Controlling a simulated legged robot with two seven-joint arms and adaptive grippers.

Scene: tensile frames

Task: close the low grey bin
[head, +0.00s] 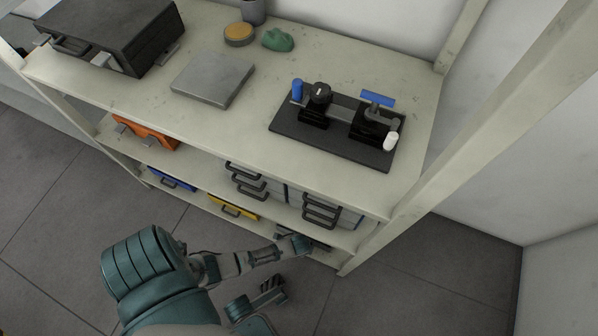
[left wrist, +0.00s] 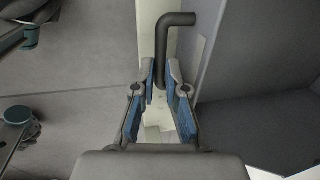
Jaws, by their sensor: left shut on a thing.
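The low grey bin (head: 318,246) sits on the bottom shelf at the right, mostly hidden under the shelf above and behind my gripper. In the left wrist view its dark bent handle (left wrist: 177,20) runs down between my fingers, with a grey wall beside it and a darker grey hollow (left wrist: 265,120) at the right. My left gripper (head: 296,243) reaches the bin's front; in the left wrist view its blue-padded fingers (left wrist: 162,72) are closed around the handle. My right gripper (head: 272,287) is low over the floor, apart from the shelves; its finger opening is unclear.
Grey drawers with dark handles (head: 250,184) fill the middle shelf, near an orange bin (head: 145,134). Blue (head: 171,179) and yellow (head: 233,207) bins sit lower. A rack post (head: 362,248) stands right of my left gripper. The floor in front is clear.

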